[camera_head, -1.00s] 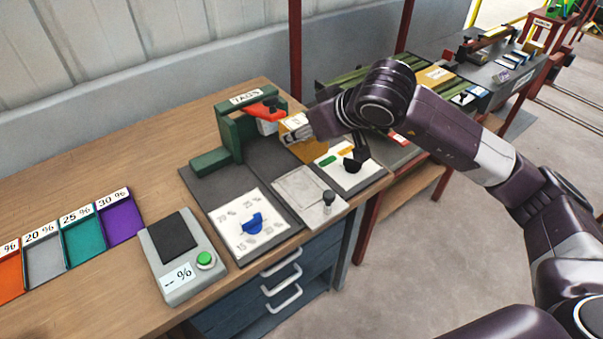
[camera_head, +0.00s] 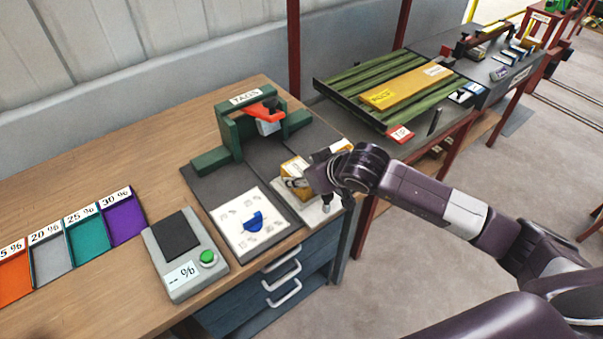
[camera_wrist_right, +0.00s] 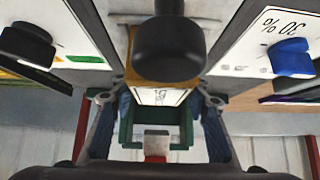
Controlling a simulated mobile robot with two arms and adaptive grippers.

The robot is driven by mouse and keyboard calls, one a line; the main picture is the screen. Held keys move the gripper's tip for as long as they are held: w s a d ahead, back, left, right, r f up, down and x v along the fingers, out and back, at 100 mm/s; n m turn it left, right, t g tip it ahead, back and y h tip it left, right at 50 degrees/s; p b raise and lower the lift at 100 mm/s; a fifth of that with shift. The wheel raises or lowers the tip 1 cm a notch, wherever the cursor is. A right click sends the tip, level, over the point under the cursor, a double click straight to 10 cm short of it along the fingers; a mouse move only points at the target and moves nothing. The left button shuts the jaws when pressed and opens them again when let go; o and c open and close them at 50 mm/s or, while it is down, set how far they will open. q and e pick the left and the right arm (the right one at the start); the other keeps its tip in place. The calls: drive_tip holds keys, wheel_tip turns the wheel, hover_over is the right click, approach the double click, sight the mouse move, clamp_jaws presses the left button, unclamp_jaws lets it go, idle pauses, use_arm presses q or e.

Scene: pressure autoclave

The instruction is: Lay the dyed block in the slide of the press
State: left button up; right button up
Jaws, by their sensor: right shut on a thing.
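The yellow-ochre block (camera_head: 292,167) has a pale, printed face. My right gripper (camera_head: 299,180) is shut on it, over the pale slide (camera_head: 312,214) at the bench's right front. I cannot tell whether the block touches the slide. In the right wrist view the knob (camera_wrist_right: 168,48) looms close and covers part of the block (camera_wrist_right: 132,82), with my fingers (camera_wrist_right: 160,110) on both sides. The green press (camera_head: 215,159) stands behind. My left gripper is out of view.
A dial plate with a blue knob (camera_head: 252,220) lies left of the slide. A grey meter with a green button (camera_head: 207,257) is further left, then coloured trays (camera_head: 120,218). A green ribbed rack (camera_head: 350,85) stands behind right.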

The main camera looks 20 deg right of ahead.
drive_tip(key=shift+f+b, duration=0.15)
drive_tip(key=shift+b, duration=0.15)
drive_tip(key=o, duration=1.4)
drive_tip(key=shift+r+p, duration=0.3)
drive_tip(key=shift+p, duration=0.05)
drive_tip(key=b+v, duration=0.2)
drive_tip(key=v, duration=1)
drive_tip(key=shift+f+b, duration=0.1)
drive_tip(key=shift+b, duration=0.25)
